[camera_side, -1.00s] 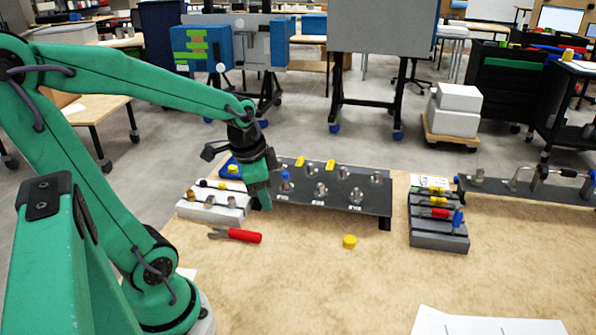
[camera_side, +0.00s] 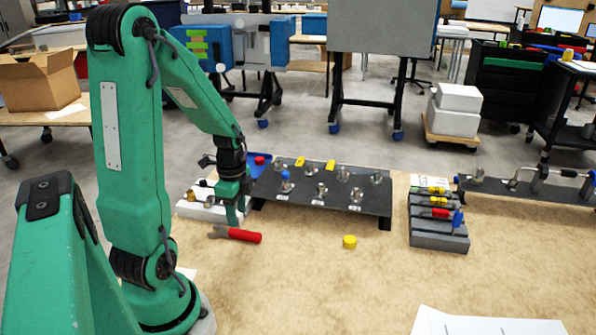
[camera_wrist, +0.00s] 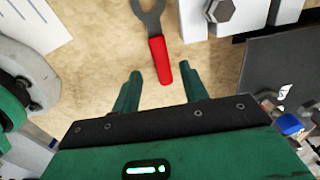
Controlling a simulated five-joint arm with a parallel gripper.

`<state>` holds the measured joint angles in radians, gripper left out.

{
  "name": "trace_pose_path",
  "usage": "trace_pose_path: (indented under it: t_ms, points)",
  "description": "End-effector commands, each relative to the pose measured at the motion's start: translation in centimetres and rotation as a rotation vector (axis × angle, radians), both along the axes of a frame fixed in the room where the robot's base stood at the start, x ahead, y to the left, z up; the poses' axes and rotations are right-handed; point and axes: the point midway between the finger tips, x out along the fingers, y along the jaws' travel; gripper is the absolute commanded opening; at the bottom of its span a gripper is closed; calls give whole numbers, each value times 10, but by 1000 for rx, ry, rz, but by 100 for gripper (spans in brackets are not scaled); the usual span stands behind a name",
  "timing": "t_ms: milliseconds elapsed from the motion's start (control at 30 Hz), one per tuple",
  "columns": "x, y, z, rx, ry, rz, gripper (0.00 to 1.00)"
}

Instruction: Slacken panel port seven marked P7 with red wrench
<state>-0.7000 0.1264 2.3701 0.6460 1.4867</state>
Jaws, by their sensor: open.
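The red wrench (camera_side: 245,236) lies flat on the tabletop in front of the white block, its red handle to the right and grey open jaw to the left. My gripper (camera_side: 236,212) is open and empty, just behind and above the wrench in the side view. In the wrist view my gripper (camera_wrist: 161,69) has its two fingers spread either side of the wrench's red handle (camera_wrist: 161,62), apart from it. The dark port panel (camera_side: 336,196) stands right of my gripper with several metal fittings. Its small white labels are too small to read, so I cannot tell which is P7.
A white block (camera_side: 196,211) with fittings sits close left of my gripper. A yellow cap (camera_side: 349,242) lies on the table in front of the panel. A grey tool rack (camera_side: 438,243) stands to the right. The front of the table is mostly clear.

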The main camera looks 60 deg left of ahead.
Motion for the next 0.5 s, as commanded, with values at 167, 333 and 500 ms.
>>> trace_pose_path:
  t_ms: [167, 333, 500]
  points:
    - [0, 0, -3, -1, 1, 0, 44]
    - [0, -1, -10, -1, 1, 1, 44]
    - [0, -1, -22, -2, 2, 1, 44]
